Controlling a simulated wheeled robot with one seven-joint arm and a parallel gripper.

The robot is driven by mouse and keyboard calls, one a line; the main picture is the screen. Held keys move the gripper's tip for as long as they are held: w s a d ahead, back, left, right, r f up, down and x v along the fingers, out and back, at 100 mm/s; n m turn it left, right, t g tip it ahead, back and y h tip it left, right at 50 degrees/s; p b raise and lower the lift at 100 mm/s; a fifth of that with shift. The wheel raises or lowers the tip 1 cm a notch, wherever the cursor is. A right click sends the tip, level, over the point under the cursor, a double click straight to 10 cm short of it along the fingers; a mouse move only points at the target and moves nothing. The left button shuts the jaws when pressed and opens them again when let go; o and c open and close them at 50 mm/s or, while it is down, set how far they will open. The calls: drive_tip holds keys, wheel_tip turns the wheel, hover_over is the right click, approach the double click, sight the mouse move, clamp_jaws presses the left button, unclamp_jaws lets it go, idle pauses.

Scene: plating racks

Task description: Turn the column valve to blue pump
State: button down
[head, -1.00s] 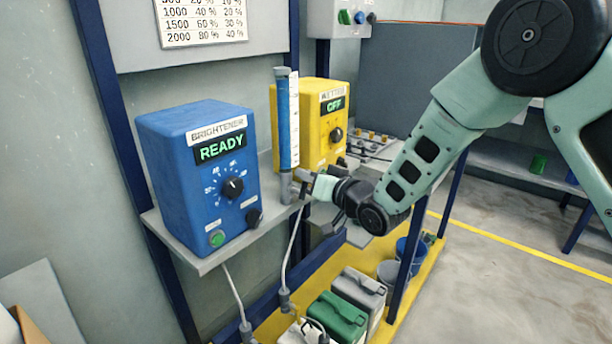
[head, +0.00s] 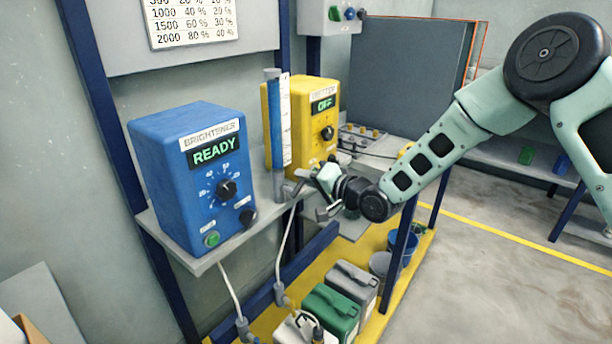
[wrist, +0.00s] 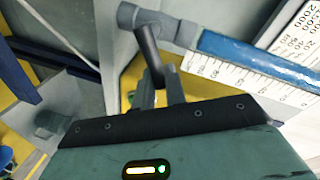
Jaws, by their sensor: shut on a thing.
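The column (head: 276,130) is an upright blue-filled tube with a white scale, standing between the two pumps. Its grey valve (head: 281,190) is at the foot of the tube, and a grey T-shaped fitting (wrist: 175,28) shows in the wrist view. A dark grey lever (wrist: 149,48) sticks out of the fitting towards my gripper (wrist: 161,88). My gripper is shut on the lever's end; it also shows in the head view (head: 308,178), just right of the valve. The blue pump (head: 190,180), labelled BRIGHTENER, reads READY. The lever's setting is unclear in the head view.
The yellow pump (head: 300,118) behind the column reads OFF. The pumps stand on a grey shelf (head: 215,254). Green (head: 330,313) and grey (head: 352,285) canisters and buckets (head: 402,248) stand below. Open floor lies at the right.

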idle(0.4)
drive_tip(key=c, duration=1.5)
unclamp_jaws()
drive_tip(key=shift+d, duration=0.1)
drive_tip(key=v, duration=1.7)
drive_tip(key=shift+s, duration=0.15)
drive_tip(key=s+r+n+g+h+p, duration=0.3)
drive_tip(key=s+r, duration=0.1)
drive_tip(key=s, duration=0.6)
drive_tip(key=s+r+n+g+h+p, duration=0.3)
drive_tip(key=s+r+n+g+h, duration=0.1)
drive_tip(key=s, duration=0.6)
drive_tip(key=s+d+r+n+g+h+p, duration=0.1)
drive_tip(key=s+r+n+g+h+p, duration=0.2)
drive_tip(key=s, duration=0.7)
drive_tip(key=shift+s+r+n+g+h+p, duration=0.2)
drive_tip(key=shift+r+g+h+p, duration=0.1)
drive_tip(key=shift+r, duration=0.1)
drive_tip(key=shift+s+r+n+g+h+p, duration=0.15)
drive_tip(key=shift+r+n+g+h+p, duration=0.1)
drive_tip(key=shift+r+h, duration=0.1)
